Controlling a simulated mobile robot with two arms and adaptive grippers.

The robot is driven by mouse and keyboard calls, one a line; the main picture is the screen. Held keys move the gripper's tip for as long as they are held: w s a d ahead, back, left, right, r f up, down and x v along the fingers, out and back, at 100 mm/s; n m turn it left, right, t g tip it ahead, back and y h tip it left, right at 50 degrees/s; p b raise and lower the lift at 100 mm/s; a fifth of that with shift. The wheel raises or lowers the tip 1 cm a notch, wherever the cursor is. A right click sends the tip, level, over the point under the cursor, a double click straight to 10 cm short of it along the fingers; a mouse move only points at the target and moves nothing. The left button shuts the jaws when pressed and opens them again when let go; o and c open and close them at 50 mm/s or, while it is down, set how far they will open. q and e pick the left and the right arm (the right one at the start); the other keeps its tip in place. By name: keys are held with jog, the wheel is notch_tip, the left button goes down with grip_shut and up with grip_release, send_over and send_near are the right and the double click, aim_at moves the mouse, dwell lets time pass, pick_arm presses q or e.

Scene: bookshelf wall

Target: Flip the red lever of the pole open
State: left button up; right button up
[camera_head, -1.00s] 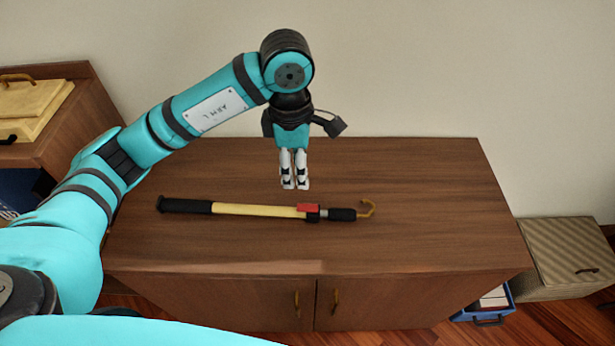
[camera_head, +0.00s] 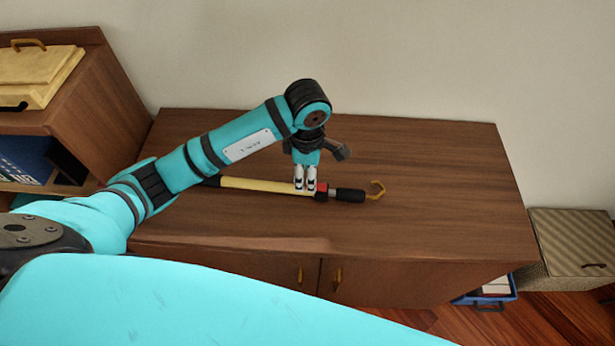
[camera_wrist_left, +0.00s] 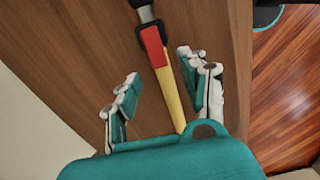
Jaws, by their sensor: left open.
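The pole (camera_head: 262,186) lies flat on the wooden cabinet top, with a yellow shaft, a black grip and a golden hook at its right end. Its red lever (camera_head: 321,192) sits by the black clamp, partly hidden behind my gripper in the head view. In the left wrist view the red lever (camera_wrist_left: 154,47) lies flat along the yellow shaft (camera_wrist_left: 171,97). My left gripper (camera_head: 305,187) is over the pole just left of the lever. Its fingers (camera_wrist_left: 158,72) are open, one on each side of the shaft, and hold nothing. My right gripper is not in view.
The cabinet top (camera_head: 430,200) is otherwise clear. A wall stands behind it. A shelf unit with a yellow box (camera_head: 45,75) is at the left. A striped box (camera_head: 572,250) and a blue bin (camera_head: 487,299) stand on the floor at the right.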

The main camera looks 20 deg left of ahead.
pick_arm(q)
notch_tip(320, 180, down, 2)
jog(key=shift+f, duration=0.15)
jog(key=shift+w+f, duration=0.1)
jog(key=shift+f, duration=0.35)
grip_shut()
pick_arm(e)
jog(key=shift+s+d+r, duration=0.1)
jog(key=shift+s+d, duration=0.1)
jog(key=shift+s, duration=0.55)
